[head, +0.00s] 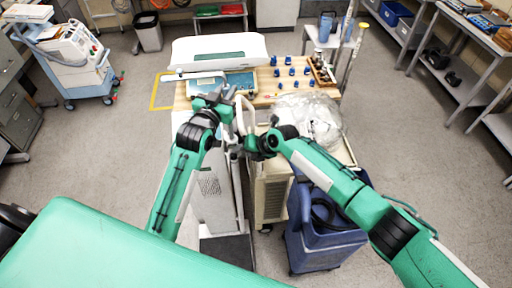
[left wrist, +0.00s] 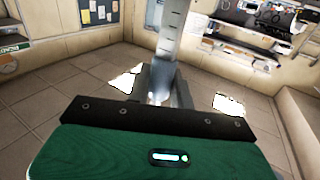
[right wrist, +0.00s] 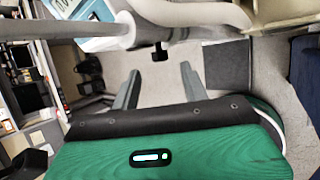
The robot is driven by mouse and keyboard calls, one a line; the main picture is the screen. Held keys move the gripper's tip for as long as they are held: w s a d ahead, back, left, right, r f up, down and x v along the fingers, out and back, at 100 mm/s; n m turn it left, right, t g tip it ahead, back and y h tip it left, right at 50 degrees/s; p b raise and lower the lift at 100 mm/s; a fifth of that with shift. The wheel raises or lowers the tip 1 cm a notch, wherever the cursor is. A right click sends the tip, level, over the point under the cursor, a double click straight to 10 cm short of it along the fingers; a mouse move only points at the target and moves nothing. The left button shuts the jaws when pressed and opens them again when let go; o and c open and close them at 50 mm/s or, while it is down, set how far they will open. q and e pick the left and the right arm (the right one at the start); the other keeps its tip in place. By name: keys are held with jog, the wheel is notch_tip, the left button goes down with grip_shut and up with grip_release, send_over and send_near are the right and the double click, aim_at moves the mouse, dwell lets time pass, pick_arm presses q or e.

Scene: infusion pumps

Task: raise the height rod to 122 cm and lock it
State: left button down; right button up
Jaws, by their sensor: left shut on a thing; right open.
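The height rod (left wrist: 170,38), pale with tick marks, runs up between the fingers of my left gripper (left wrist: 163,88) in the left wrist view. That gripper (head: 222,97) is shut on the rod; the scale readings are too small to read. In the right wrist view, a thick white tube (right wrist: 190,14) with a small black knob (right wrist: 160,52) lies beyond the fingertips of my right gripper (right wrist: 158,78). That gripper is open and empty, apart from the knob. In the head view my right gripper (head: 243,145) is lower, beside the white column (head: 238,190); my arms hide much of the rod.
A dark platform (head: 228,250) is on the floor below. A beige unit (head: 271,195) and a blue bin (head: 325,240) stand close on the right. A wooden table (head: 265,92) with blue items is behind. Open floor (head: 120,150) lies to the left.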

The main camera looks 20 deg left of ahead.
jog(key=v, duration=0.6)
jog(key=shift+d, duration=0.2)
pick_arm(q)
jog(key=c, duration=1.1)
grip_release()
jog(key=shift+c, duration=0.2)
jog(key=shift+s+f+b, duration=0.15)
jog(key=shift+s+b, duration=0.2)
jog(key=shift+s, duration=0.2)
jog(key=s+b, duration=0.5)
jog(key=s, duration=0.7)
jog(key=shift+s+a+r, duration=0.15)
jog(key=shift+s+r, duration=0.05)
jog(key=shift+s, duration=0.15)
pick_arm(e)
notch_tip(320, 180, down, 6)
jog(key=shift+r, duration=0.1)
